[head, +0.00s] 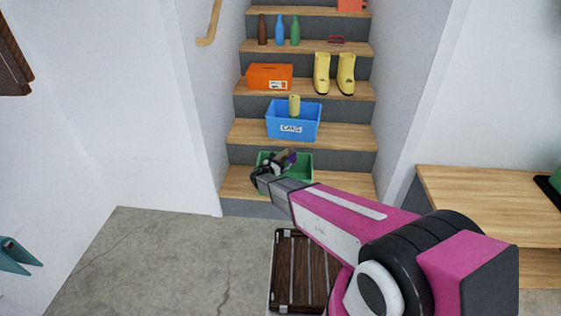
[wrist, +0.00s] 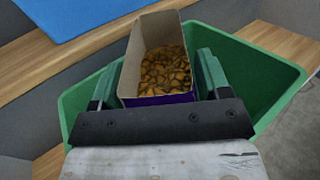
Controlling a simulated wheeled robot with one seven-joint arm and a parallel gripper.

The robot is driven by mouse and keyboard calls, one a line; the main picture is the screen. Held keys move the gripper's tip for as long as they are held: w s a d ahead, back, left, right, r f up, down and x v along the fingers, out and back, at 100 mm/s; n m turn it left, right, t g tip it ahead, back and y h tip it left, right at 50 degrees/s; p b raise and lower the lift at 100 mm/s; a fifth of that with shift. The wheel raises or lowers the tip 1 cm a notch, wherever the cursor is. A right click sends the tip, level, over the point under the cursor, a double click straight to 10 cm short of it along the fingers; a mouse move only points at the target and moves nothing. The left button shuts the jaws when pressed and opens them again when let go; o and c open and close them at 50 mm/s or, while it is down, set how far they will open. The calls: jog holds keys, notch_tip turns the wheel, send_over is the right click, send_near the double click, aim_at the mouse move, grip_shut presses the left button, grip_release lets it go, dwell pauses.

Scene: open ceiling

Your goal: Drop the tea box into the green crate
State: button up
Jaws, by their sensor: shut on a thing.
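The tea box (wrist: 138,47) is an open-topped carton with a purple outside and brown pieces inside. My gripper (wrist: 158,68) is shut on it, one finger on each side. The green crate (wrist: 270,62) lies around and below the box in the wrist view, so the box is over the crate's opening. In the head view the green crate (head: 304,171) sits on the lowest step, partly hidden by my gripper (head: 275,167). The box (head: 291,156) shows there only as a small dark purple patch. The gap between box and crate floor cannot be judged.
A blue crate (head: 304,118) with a yellow can stands one step above. Higher steps hold an orange box (head: 270,77), yellow boots (head: 321,74) and bottles (head: 279,30). A dark slatted wooden piece (head: 290,270) lies below my arm. A bench (head: 480,190) stands at right.

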jog(key=o, duration=1.1)
jog(key=shift+s, duration=0.1)
jog(key=v, duration=1)
jog(key=shift+s+a, duration=0.2)
jog(key=shift+a, duration=0.05)
